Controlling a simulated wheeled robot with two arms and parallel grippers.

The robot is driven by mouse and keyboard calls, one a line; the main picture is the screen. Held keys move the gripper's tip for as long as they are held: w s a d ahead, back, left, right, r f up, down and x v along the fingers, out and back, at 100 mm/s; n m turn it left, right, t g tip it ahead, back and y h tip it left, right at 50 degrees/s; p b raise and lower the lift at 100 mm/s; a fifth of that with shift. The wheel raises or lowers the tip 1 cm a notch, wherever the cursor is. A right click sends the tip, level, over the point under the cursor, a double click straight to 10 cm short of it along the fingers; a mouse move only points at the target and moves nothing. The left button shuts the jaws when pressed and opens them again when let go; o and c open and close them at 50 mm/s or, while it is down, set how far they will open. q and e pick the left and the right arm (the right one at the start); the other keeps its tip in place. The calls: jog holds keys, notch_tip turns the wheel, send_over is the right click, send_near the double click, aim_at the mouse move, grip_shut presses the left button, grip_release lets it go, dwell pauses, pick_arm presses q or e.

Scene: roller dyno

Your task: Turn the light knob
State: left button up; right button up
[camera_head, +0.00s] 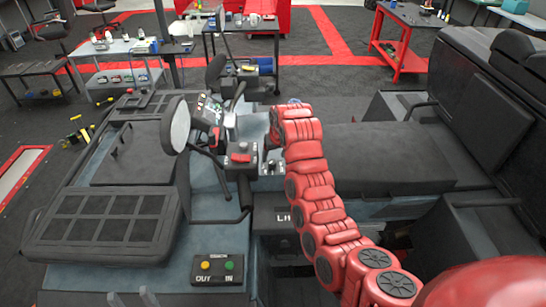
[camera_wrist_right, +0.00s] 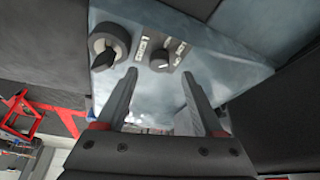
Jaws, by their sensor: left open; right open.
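The vehicle's console holds a red switch block (camera_head: 240,153), a round mirror (camera_head: 180,125) and levers close to my right arm. An OUT/IN button box (camera_head: 219,268) sits at the front. A black seat (camera_head: 368,158) lies to the right. Tables with tools stand behind.

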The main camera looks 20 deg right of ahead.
aim_at(272, 162)
jog(key=shift+p+x, duration=0.7)
jog(key=shift+x, duration=1.6)
grip_shut()
